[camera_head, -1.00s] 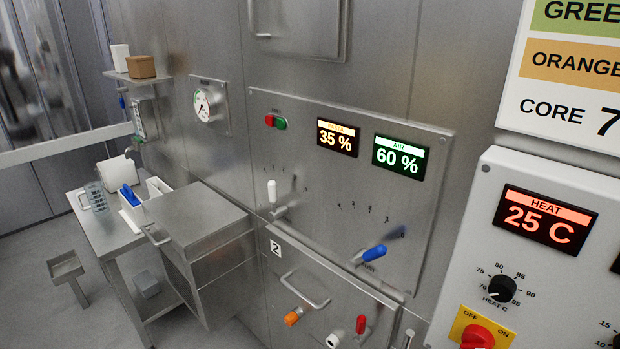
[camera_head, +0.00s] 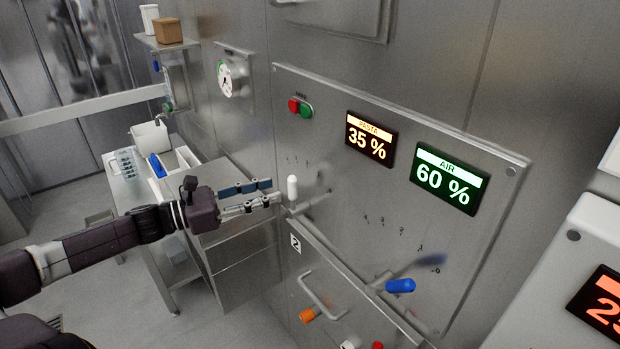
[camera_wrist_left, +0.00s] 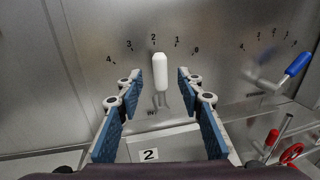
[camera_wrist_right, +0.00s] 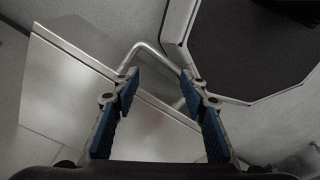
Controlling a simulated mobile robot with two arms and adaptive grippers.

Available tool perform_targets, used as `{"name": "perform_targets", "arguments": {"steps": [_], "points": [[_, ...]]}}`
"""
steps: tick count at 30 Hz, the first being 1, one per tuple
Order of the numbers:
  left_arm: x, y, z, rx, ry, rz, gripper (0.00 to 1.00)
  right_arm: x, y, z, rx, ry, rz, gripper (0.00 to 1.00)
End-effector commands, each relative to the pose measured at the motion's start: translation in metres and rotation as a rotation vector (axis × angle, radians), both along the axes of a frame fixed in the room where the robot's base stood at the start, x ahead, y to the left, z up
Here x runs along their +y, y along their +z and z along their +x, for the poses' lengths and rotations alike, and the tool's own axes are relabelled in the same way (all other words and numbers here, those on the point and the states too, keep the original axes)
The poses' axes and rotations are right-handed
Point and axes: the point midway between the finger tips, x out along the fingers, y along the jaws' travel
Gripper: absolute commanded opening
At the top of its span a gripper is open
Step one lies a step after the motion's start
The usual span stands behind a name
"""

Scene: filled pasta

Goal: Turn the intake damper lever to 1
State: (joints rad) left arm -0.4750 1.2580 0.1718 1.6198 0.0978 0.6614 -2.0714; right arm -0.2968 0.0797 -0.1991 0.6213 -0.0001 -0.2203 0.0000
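The white-capped lever (camera_head: 292,188) sticks out of the steel panel. In the left wrist view the white lever (camera_wrist_left: 160,72) stands upright, its cap under the 2 of a 4-to-0 scale; small lettering below it is too blurred to read fully. My left gripper (camera_head: 272,191) is open, just left of the cap in the head view. In the left wrist view the lever appears centred between the fingertips, with no clear contact. My right gripper (camera_wrist_right: 160,77) is open and empty in the right wrist view, and out of sight in the head view.
A blue-capped lever (camera_head: 400,286) with its own scale sits right on the same panel. Displays read 35 % (camera_head: 370,138) and 60 % (camera_head: 446,181). Below are a bar handle (camera_head: 322,296) and an orange knob (camera_head: 307,315). A steel side table (camera_head: 130,190) stands left.

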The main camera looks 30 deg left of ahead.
Motion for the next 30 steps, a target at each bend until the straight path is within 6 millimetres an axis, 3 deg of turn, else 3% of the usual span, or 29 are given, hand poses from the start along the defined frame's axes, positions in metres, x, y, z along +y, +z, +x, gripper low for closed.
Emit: {"name": "perform_targets", "arguments": {"steps": [9,30], "points": [[-0.012,0.000,0.021,-0.003,0.002,-0.002,0.34,0.001,-0.008,-0.008,0.009,0.000,0.001,0.40],[-0.039,0.000,0.062,0.002,0.006,-0.003,0.34,0.001,-0.001,-0.004,0.005,0.001,0.001,0.40]]}}
